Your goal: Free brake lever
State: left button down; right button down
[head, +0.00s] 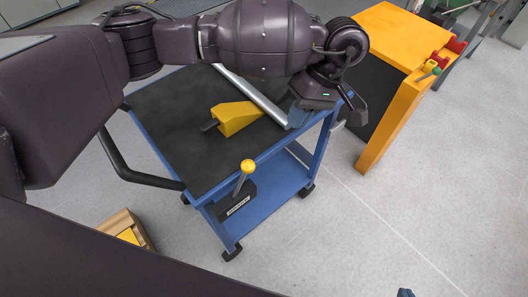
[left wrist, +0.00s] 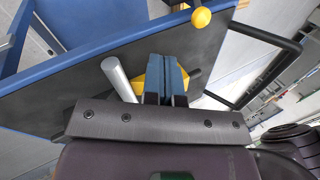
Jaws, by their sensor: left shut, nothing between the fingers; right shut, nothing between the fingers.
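The brake lever (head: 247,168), a metal stick with a yellow ball knob, stands on a black labelled bracket (head: 237,201) at the near edge of the blue trolley (head: 268,205). The knob (left wrist: 201,17) shows at the top of the left wrist view. My left gripper (head: 298,116) is over the trolley's right end, shut and empty, apart from the lever. Its blue fingertips (left wrist: 167,60) are together in the left wrist view. Only a blue fingertip of my right gripper (head: 405,293) shows at the bottom edge, away from the trolley.
A yellow wedge (head: 236,115) and a silver bar (head: 253,92) are on the trolley's black top (head: 180,110). A black push handle (head: 135,172) is on its left. An orange bench (head: 390,40) with coloured knobs stands right. A wooden box (head: 122,222) is on the floor.

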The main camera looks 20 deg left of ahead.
aim_at(242, 180)
dwell(0.3)
pick_arm(q)
jog(key=shift+f, duration=0.15)
jog(key=s+a+f, duration=0.3)
jog(key=s+f, duration=0.1)
jog(key=f, duration=0.1)
jog(key=s+a+f, duration=0.2)
jog(key=f, duration=0.1)
jog(key=shift+a, duration=0.35)
jog(key=shift+w, duration=0.1)
